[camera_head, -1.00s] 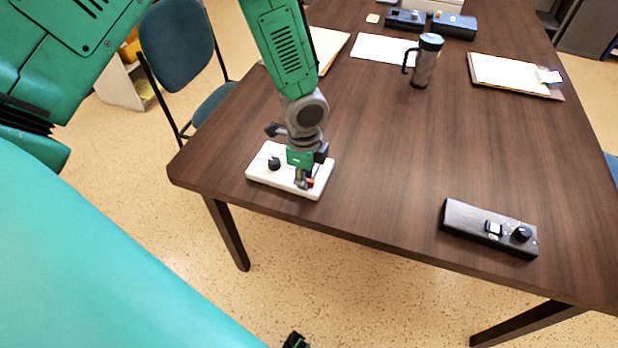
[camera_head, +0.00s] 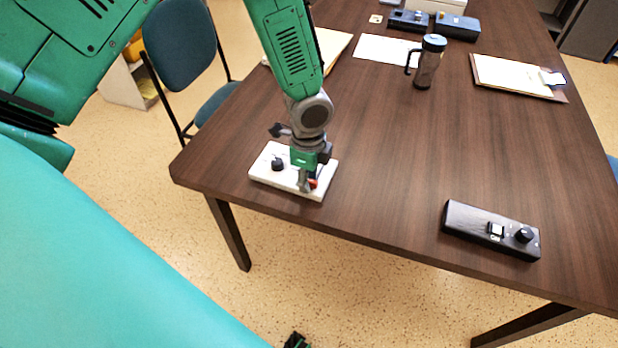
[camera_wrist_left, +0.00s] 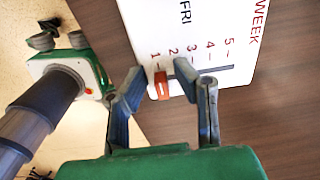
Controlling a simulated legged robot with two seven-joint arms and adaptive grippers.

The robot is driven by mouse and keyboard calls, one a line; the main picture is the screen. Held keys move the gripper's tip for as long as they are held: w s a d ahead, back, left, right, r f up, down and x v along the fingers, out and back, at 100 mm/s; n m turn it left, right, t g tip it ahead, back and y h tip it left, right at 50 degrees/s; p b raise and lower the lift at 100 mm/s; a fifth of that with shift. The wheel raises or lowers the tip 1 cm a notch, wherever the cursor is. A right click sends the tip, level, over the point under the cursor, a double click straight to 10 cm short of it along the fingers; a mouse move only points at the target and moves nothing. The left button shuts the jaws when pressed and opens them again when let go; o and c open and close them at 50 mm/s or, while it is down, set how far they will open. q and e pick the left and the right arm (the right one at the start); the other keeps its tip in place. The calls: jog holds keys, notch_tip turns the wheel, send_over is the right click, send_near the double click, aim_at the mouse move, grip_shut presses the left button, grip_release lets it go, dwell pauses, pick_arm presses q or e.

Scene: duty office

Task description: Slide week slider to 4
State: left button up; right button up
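The white panel (camera_head: 262,172) lies on the near left corner of the table. In the left wrist view, the panel (camera_wrist_left: 200,20) shows the word WEEK and a scale from 1 to 5 beside a dark slot (camera_wrist_left: 215,71). The orange-red week slider (camera_wrist_left: 161,86) stands at the 1 end. My left gripper (camera_head: 305,186) is down at the panel. In the wrist view, its open fingers (camera_wrist_left: 159,70) stand on either side of the slider, with a gap showing on each side. A green and grey gripper (camera_wrist_left: 59,40), apparently my right one, shows at the left; its finger state is unclear.
A black knob (camera_head: 277,164) stands on the panel's left part. A black control box (camera_head: 470,222) lies at the table's front right. A mug (camera_head: 426,62), papers and clipboard (camera_head: 510,75) lie farther back. The table (camera_head: 390,170) between is clear.

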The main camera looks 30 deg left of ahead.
aim_at(311, 180)
pick_arm(q)
jog(key=shift+d+r, duration=0.1)
jog(key=shift+d, duration=0.35)
jog(key=shift+r, duration=0.1)
notch_tip(311, 180, up, 12)
pick_arm(e)
jog(key=shift+s+d, duration=0.1)
jog(key=shift+d, duration=0.3)
pick_arm(q)
jog(key=shift+a+f, duration=0.1)
jog(key=shift+f, duration=0.15)
pick_arm(e)
jog(key=shift+a, duration=0.2)
